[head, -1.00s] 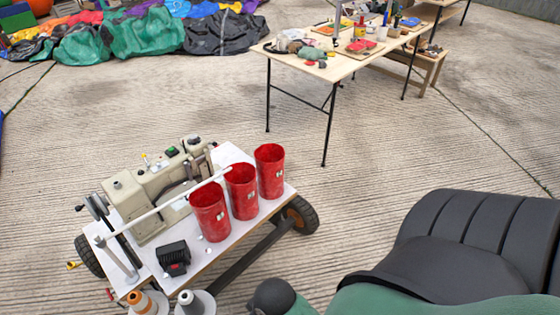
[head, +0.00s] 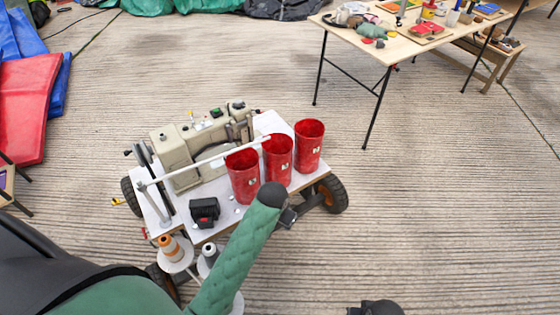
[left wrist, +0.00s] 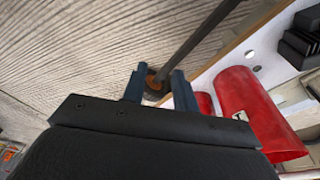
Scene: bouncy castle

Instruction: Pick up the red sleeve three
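Three red sleeves stand upright in a row on a wheeled cart: the left one (head: 243,178), the middle one (head: 278,160) and the right one (head: 309,147). Each has a small pale mark that I cannot read. My left gripper (head: 289,214) is at the cart's near edge, in front of the sleeves and mostly hidden by its arm. In the left wrist view its fingers (left wrist: 159,72) are apart with nothing held. A large red sleeve (left wrist: 255,112) and part of another (left wrist: 205,103) lie to their right.
The cart top (head: 222,217) also carries a beige sewing machine (head: 185,152), a white bar and a black box (head: 205,211). Thread cones (head: 172,250) stand at its near left. A wooden table (head: 372,48) stands behind right. The floor to the right is open.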

